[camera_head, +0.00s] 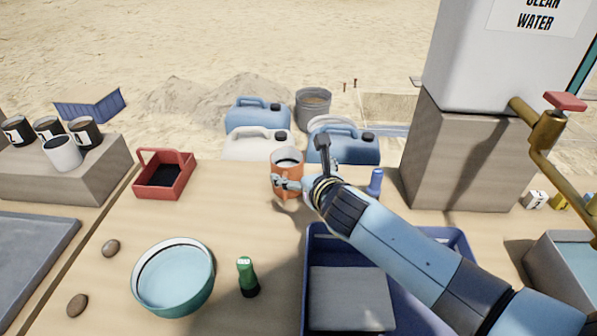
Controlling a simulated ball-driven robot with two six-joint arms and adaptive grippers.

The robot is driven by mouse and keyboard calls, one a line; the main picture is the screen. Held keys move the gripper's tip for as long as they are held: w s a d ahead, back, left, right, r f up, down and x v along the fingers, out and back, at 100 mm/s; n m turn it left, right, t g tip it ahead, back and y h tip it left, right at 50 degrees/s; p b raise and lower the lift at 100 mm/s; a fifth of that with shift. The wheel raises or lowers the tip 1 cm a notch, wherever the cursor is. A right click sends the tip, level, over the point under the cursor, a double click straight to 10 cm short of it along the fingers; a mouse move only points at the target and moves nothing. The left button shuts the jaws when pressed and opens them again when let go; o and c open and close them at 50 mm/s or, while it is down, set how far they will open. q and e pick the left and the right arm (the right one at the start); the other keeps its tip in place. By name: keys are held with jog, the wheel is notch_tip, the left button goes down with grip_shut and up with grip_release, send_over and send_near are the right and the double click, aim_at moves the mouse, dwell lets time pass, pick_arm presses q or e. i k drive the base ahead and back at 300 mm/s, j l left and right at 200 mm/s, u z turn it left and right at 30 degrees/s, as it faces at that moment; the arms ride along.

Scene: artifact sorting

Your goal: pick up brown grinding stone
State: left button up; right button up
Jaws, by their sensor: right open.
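Two small rounded stones lie on the left part of the table: a brown stone (77,304) near the front and a grey-brown stone (111,248) farther back. They are apart from each other and nothing touches them. My right gripper (297,182) is at the back middle of the table, well to the right of both stones. It is open, at the near side of an orange mug (287,160) and partly in front of it. I cannot tell whether it touches the mug. My left gripper is out of view.
A teal bowl (140,298) and a green-black bottle (247,277) stand right of the stones. A red tray (150,190) sits behind them. A blue bin (308,265) lies under my right arm. A water tank (470,60) stands at right. The table around the stones is clear.

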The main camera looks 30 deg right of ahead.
aim_at(77, 304)
jog(key=k+j, duration=0.2)
jog(key=k, duration=0.3)
jog(key=k+j, duration=0.15)
jog(key=k, duration=0.3)
jog(key=k+j, duration=0.2)
jog(key=k, duration=0.3)
